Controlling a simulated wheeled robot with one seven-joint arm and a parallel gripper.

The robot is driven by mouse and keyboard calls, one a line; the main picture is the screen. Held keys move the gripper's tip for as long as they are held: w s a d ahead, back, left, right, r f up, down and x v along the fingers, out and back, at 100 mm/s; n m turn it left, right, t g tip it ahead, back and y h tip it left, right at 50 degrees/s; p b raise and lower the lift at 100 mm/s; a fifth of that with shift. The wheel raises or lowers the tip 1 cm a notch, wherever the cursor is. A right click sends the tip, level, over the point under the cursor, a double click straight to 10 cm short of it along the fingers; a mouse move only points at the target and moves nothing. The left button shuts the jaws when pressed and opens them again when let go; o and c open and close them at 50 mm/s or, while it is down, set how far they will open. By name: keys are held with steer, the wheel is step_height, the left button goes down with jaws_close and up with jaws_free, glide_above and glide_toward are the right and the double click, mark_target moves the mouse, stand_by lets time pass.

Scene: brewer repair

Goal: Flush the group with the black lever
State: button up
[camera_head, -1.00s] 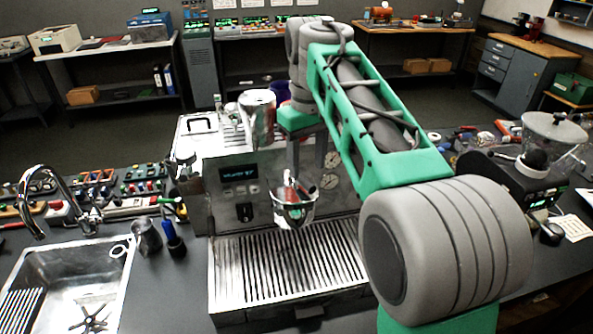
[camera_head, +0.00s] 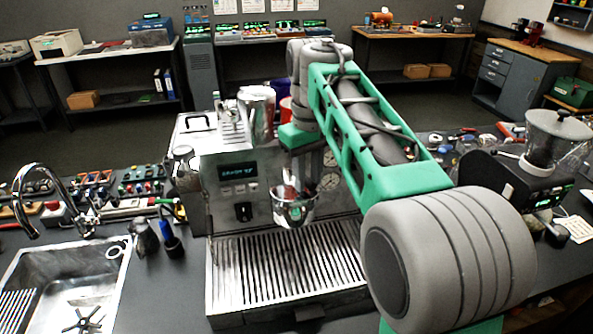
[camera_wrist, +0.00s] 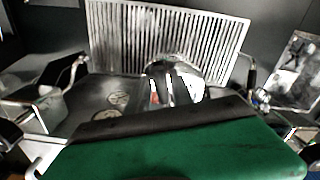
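The chrome espresso machine (camera_head: 230,165) stands on the dark counter. Its round chrome group (camera_head: 293,210) hangs over the slatted drip tray (camera_head: 285,272); the group also shows in the wrist view (camera_wrist: 178,70). A small black control (camera_head: 243,211) is on the front panel below the lit display; I cannot tell whether it is the black lever. My gripper (camera_wrist: 175,90) points down at the machine's front, above the group. Its fingers are mostly hidden behind my arm in the head view. Their opening, and any contact with a lever, cannot be made out.
A steel sink (camera_head: 65,285) with a tap is at left, with a small pitcher (camera_head: 146,238) beside it. A metal cup (camera_head: 257,112) stands on the machine's top. A grinder (camera_head: 520,175) is at right.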

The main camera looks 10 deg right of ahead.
steer(key=shift+a, duration=0.1)
steer(key=shift+s+a+m, duration=0.1)
steer(key=shift+a+m, duration=0.15)
steer(key=shift+m, duration=0.25)
steer(key=a+m, duration=0.2)
steer(key=m, duration=0.1)
steer(key=shift+s+a+m, duration=0.15)
steer(key=shift+a+m, duration=0.1)
steer(key=shift+m, duration=0.05)
steer(key=a+m, duration=0.1)
steer(key=m, duration=0.1)
steer(key=shift+a+m+p, duration=0.3)
steer(key=shift+a, duration=0.1)
steer(key=shift+w+a+m, duration=0.35)
steer(key=shift+a+m, duration=0.15)
steer(key=shift+m, duration=0.4)
stand_by(1.0)
